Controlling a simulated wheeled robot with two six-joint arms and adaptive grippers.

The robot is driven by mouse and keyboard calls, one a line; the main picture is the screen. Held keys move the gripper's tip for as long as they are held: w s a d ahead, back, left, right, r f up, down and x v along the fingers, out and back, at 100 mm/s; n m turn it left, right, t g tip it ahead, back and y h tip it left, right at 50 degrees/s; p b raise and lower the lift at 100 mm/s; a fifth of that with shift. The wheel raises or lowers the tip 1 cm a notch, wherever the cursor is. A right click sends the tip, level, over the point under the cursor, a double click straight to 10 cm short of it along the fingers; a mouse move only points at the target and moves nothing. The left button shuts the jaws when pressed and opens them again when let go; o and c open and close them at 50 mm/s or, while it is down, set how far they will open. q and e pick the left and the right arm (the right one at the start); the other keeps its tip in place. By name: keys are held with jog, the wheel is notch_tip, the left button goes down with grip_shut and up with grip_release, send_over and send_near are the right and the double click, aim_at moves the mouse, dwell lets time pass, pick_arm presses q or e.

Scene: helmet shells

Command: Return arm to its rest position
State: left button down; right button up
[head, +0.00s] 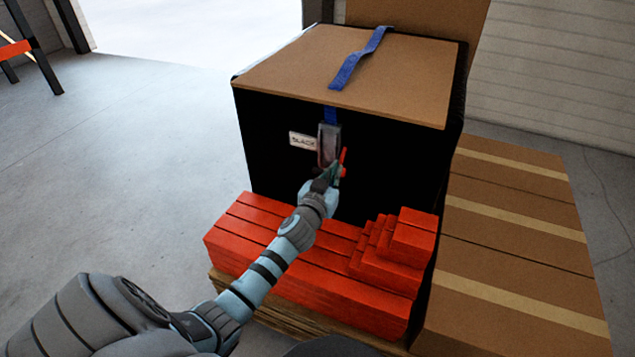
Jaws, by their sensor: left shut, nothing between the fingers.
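My left arm reaches in from the lower left of the head view. Its left gripper (328,175) is shut and empty, in front of the black face of a big box (275,165). A grey and red buckle-like piece (329,142) hangs on that face below a blue strap (358,58). The gripper tip overlaps the lower part of this piece in the picture; I cannot tell whether they touch. My right gripper is not in view.
Several orange-red blocks (265,262) are stacked below the forearm on a wooden pallet (285,322). Brown taped cartons (515,235) stand on the right. A small white label reading "BLACK" (302,140) is on the box.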

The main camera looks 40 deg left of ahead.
pick_arm(q)
jog(key=r+v, duration=0.1)
jog(key=v, duration=1)
jog(key=shift+r, duration=0.35)
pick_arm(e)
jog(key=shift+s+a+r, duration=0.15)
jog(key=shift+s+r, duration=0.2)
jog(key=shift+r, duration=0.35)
